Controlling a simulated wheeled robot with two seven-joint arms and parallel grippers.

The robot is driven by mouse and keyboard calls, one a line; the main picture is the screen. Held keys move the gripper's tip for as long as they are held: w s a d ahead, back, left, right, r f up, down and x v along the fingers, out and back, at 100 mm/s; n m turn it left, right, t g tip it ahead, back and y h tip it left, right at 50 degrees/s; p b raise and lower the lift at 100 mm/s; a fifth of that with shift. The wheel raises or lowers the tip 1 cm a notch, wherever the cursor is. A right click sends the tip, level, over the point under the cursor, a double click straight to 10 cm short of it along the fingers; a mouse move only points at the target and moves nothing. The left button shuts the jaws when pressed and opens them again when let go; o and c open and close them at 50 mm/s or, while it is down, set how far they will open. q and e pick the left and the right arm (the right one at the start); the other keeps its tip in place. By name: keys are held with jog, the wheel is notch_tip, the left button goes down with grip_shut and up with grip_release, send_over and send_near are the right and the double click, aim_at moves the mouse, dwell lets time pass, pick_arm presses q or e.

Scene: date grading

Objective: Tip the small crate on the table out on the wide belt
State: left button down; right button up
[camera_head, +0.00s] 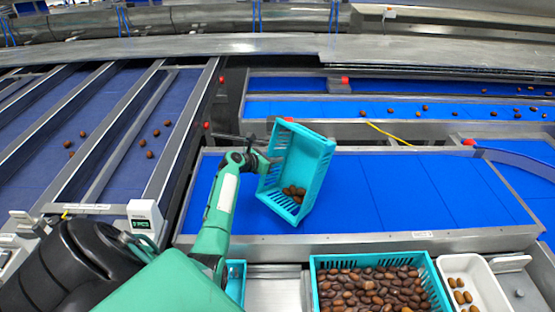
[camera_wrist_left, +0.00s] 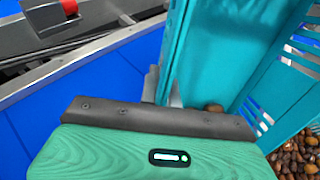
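The small turquoise crate (camera_head: 312,147) is held up over the wide blue belt (camera_head: 380,200), steeply tilted, with its open side partly facing me. My left gripper (camera_head: 264,161) is shut on the crate's left wall. In the left wrist view the crate (camera_wrist_left: 225,50) fills the right side, with one date (camera_wrist_left: 215,107) showing inside; the gripper's finger (camera_wrist_left: 152,85) lies against the wall. No dates show on the bare wide belt. My right gripper is out of view.
A large turquoise crate full of dates (camera_head: 318,264) stands at the front, beside a white tray (camera_head: 450,262) with a few dates. Another turquoise crate (camera_head: 236,268) is partly hidden by my arm. Narrower belts with scattered dates run behind (camera_head: 365,110) and at left (camera_head: 110,110).

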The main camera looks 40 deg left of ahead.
pick_arm(q)
jog(key=shift+s+f+t+b, duration=0.35)
jog(key=shift+s+t+b, duration=0.3)
jog(key=shift+b, duration=1.1)
jog(key=shift+s+a+t+h+b, duration=0.15)
jog(key=shift+s+t+h+b, duration=0.15)
jog(key=shift+s+t+b, duration=0.85)
jog(key=s+m+t+h+b, duration=0.1)
jog(key=s+t+b, duration=0.3)
jog(key=s+b, duration=0.3)
jog(key=shift+a+r+b, duration=0.25)
jog(key=shift+r+b, duration=0.1)
jog(key=shift+b, duration=1.95)
jog(key=shift+r, duration=0.1)
